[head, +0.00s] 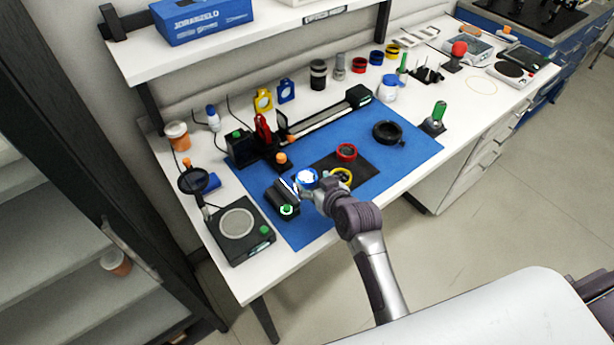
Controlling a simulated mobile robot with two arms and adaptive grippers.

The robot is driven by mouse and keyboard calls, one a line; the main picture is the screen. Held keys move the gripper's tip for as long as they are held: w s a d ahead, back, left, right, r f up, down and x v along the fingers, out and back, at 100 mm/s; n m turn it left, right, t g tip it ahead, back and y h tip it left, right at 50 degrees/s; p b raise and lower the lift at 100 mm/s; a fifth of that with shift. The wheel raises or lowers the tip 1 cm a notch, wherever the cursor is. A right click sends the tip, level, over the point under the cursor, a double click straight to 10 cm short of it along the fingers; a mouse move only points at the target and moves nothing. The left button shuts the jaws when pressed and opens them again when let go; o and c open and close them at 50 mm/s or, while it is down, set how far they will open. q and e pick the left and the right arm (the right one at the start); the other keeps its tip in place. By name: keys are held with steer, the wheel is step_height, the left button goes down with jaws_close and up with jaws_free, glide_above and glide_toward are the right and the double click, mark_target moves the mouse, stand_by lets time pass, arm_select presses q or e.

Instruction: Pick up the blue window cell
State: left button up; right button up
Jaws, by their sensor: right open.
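The blue window cell (307,177) is a small blue ring with a bright, pale centre. It lies near the front of the blue mat, at the left end of a dark pad. My right gripper (300,188) is open right at its near side, and part of the cell's near edge is hidden by it. I cannot tell whether the fingers touch the cell. My left gripper is not in view.
A red ring (346,152) and a yellow ring (343,174) lie on the dark pad (367,164) close by; my wrist partly covers the yellow one. A black device with a green knob (287,210) stands just left of my gripper.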

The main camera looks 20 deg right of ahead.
mark_target(308, 178)
steer(key=shift+x, duration=1.9)
steer(key=c, duration=0.9)
steer(key=shift+c, duration=0.3)
steer(key=shift+r, duration=0.2)
